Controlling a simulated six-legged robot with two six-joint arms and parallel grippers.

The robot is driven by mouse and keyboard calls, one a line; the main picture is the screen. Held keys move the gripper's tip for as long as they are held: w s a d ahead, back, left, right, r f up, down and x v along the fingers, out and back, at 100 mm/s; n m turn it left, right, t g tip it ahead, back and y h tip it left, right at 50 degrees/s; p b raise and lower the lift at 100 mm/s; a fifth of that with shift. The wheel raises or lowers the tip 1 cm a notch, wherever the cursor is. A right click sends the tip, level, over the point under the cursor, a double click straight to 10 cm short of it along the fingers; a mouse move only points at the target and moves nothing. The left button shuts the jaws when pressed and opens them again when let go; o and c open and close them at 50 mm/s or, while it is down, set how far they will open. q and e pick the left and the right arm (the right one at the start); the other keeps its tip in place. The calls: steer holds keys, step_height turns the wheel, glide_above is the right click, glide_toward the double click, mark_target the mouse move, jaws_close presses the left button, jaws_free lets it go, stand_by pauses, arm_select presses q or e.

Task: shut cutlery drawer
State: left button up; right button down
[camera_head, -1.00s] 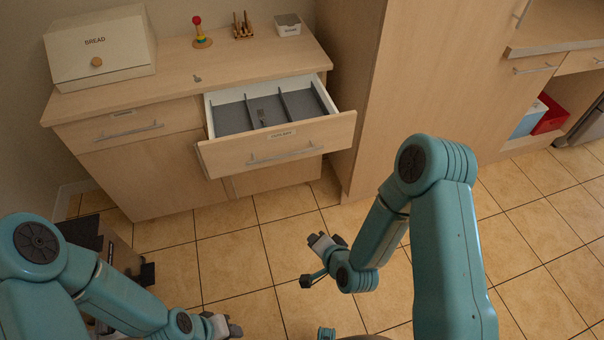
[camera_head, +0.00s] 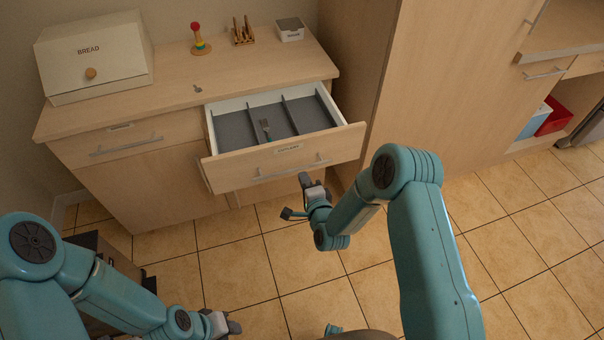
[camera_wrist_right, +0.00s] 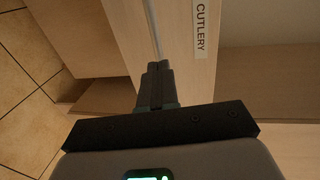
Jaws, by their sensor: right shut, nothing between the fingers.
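The cutlery drawer (camera_head: 225,171) stands pulled out from the cabinet, with a long bar handle and a label on its front. Inside are grey compartments, and a fork (camera_head: 265,128) lies in one of them. My right gripper (camera_head: 304,180) is shut and empty, just in front of the right part of the drawer front. In the right wrist view its closed fingers (camera_wrist_right: 155,82) point at the drawer front beside the CUTLERY label (camera_wrist_right: 201,28); I cannot tell whether they touch it. My left gripper (camera_head: 232,327) is low at the left, away from the drawer; its fingers are too small to judge.
The countertop (camera_head: 180,95) holds a bread box (camera_head: 95,60), a ring-stacking toy (camera_head: 199,40), a wooden rack (camera_head: 243,33) and a small grey-topped box (camera_head: 290,30). A tall cabinet (camera_head: 440,90) stands right of the drawer.

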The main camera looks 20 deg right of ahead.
steer(key=shift+w+f, duration=0.2)
steer(key=shift+w, duration=0.75)
steer(key=shift+w+a, duration=0.1)
steer(key=shift+w, duration=0.05)
